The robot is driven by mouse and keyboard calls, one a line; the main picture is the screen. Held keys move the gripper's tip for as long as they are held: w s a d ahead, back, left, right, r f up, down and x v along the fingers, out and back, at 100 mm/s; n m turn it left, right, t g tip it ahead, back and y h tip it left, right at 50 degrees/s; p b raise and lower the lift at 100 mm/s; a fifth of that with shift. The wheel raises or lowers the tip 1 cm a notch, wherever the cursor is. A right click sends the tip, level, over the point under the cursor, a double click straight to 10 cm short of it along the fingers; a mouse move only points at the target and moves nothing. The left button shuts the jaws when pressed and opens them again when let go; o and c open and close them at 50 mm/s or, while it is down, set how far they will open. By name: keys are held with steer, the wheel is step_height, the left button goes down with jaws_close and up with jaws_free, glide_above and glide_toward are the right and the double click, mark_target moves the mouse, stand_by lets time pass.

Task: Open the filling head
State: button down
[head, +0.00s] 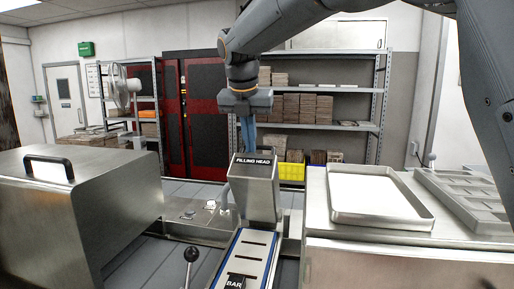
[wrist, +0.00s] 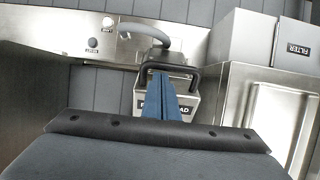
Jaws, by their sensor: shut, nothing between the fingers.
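The filling head (head: 256,190) is a steel box with a black label, standing in the middle of the head view behind a sloped strip marked BAR. My gripper (head: 248,150) points down just above and behind its label, with its blue fingers together. In the wrist view the closed fingers (wrist: 168,98) lie over the filling head (wrist: 192,98) and cover part of its label. A dark handle (wrist: 146,78) shows around the fingertips there. I cannot tell whether the fingers touch the handle.
A steel cabinet with a black handle (head: 70,215) stands at left. A black-knobbed lever (head: 191,255) rises in front. A shallow tray (head: 378,197) lies on the right counter, beside a mould tray (head: 470,198). A curved grey spout (wrist: 146,32) and a box labelled FILTER (wrist: 296,48) are near the head.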

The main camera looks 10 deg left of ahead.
steer(key=shift+w+d+r, duration=0.1)
steer(key=shift+w+d, duration=0.1)
steer(key=shift+w, duration=0.55)
steer(key=shift+d, duration=0.1)
steer(key=shift+r, duration=0.1)
